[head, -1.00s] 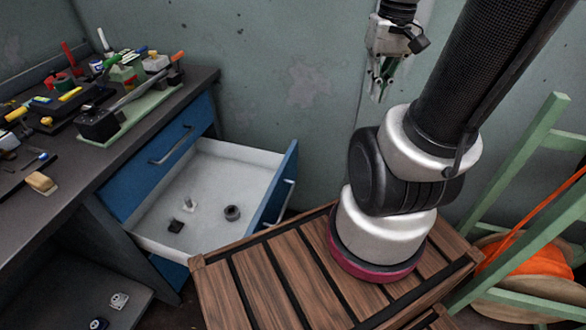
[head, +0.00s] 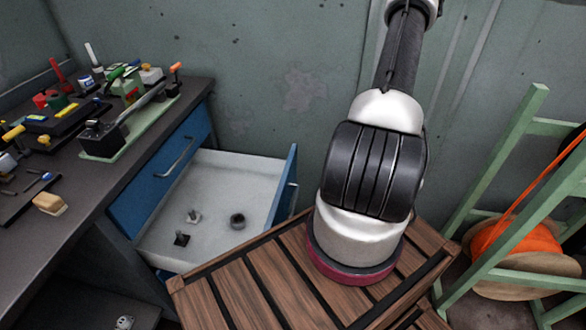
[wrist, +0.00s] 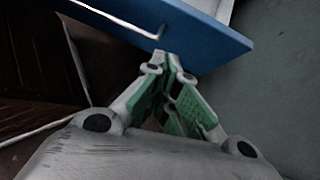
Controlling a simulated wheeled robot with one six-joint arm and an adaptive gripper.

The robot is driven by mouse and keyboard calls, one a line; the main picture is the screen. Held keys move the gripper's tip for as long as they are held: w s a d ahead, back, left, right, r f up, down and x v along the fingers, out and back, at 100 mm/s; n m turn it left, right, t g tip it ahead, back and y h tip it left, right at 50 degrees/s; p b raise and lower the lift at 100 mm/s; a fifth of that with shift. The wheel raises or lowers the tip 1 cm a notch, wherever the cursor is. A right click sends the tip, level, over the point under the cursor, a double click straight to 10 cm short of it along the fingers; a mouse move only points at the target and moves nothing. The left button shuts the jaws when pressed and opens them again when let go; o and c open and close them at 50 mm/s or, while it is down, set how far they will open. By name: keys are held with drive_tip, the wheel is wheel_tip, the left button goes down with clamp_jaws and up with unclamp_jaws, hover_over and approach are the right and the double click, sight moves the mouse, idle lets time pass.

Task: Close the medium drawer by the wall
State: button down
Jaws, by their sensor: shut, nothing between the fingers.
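The open drawer (head: 211,170) has a white inside and a blue front (head: 285,190), and it is pulled out from under the workbench beside the wall. A few small dark and grey parts lie in it. In the wrist view the blue front (wrist: 205,42) and its silver handle (wrist: 140,35) are at the top. My gripper (wrist: 168,62) has green finger pads, is shut and empty, and its tips are close to the lower edge of the blue front. I cannot tell whether they touch. My gripper is out of the head view.
Another drawer (head: 150,185) sits closed in the workbench (head: 85,215). Tools crowd the bench top. My arm rises from slatted wood (head: 255,285). A green rack (head: 500,190) with an orange cable reel (head: 510,250) stands at the right. The wall (head: 260,80) is behind.

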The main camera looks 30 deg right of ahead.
drive_tip(key=shift+m+t+h, duration=0.4)
drive_tip(key=shift+m+t, duration=0.2)
drive_tip(key=shift+m, duration=0.3)
drive_tip(key=shift+w+a+f, duration=1.05)
drive_tip(key=shift+w, duration=0.8)
drive_tip(key=shift+w+a+f, duration=1)
drive_tip(key=shift+w+f, duration=0.1)
drive_tip(key=shift+w, duration=0.7)
drive_tip(key=shift+w+a+f, duration=1.05)
drive_tip(key=shift+w, duration=0.8)
